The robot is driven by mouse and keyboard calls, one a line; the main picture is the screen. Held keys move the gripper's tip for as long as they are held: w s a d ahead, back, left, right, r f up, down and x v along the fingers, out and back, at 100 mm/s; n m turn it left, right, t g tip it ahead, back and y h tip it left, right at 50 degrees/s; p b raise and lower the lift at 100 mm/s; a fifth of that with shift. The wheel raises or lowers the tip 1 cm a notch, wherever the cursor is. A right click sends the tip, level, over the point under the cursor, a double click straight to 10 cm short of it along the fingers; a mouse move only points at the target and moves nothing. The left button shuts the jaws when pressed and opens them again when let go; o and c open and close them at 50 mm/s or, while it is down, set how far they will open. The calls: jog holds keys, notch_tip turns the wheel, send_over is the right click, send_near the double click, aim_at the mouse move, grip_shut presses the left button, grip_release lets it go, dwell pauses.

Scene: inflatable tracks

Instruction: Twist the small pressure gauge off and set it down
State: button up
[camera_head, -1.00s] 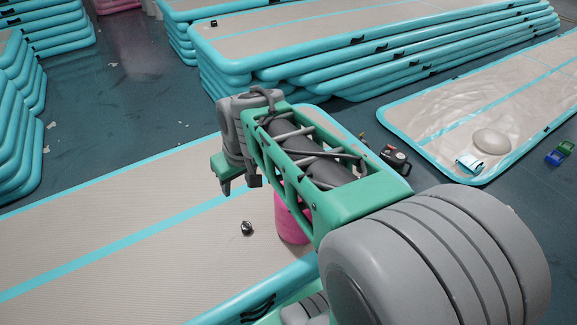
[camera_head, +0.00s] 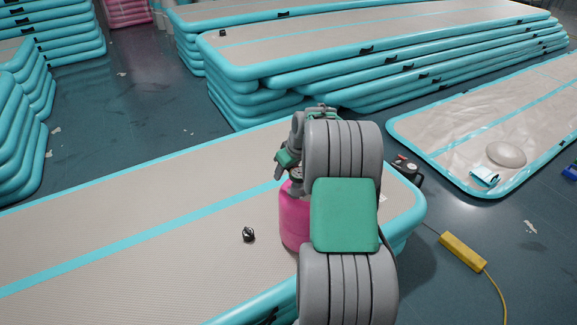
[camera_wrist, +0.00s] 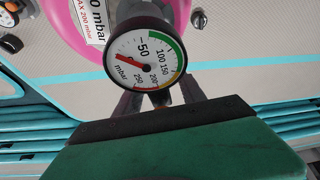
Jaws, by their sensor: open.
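The small pressure gauge (camera_wrist: 145,58) has a round white dial with a black rim and a red needle. In the wrist view it is in front of a pink cylinder (camera_wrist: 82,42) with a white "mbar" label. My gripper (camera_wrist: 158,98) is open, its dark fingers just below the dial and partly hidden by it. I cannot tell whether they touch the gauge. In the head view, the pink cylinder (camera_head: 293,222) stands on the near mat, partly behind my arm, and my gripper (camera_head: 286,160) is by its top.
A small black object (camera_head: 248,234) lies on the near mat (camera_head: 150,215), which is otherwise mostly clear on the left. A dark device with a red part (camera_head: 404,167) is behind the mat's right end. A yellow object (camera_head: 463,252) with a cord lies on the floor at right.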

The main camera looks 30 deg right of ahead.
jog(key=shift+w+f, duration=0.1)
grip_shut()
dwell(0.5)
jog(key=shift+d+m+h, duration=0.4)
jog(key=shift+d+m, duration=0.15)
jog(key=shift+m, duration=0.4)
jog(key=shift+d+m+h, duration=0.4)
jog(key=shift+d+m, duration=0.1)
jog(key=shift+m, duration=0.45)
jog(key=shift+r+p, duration=1.55)
jog(key=shift+r, duration=1)
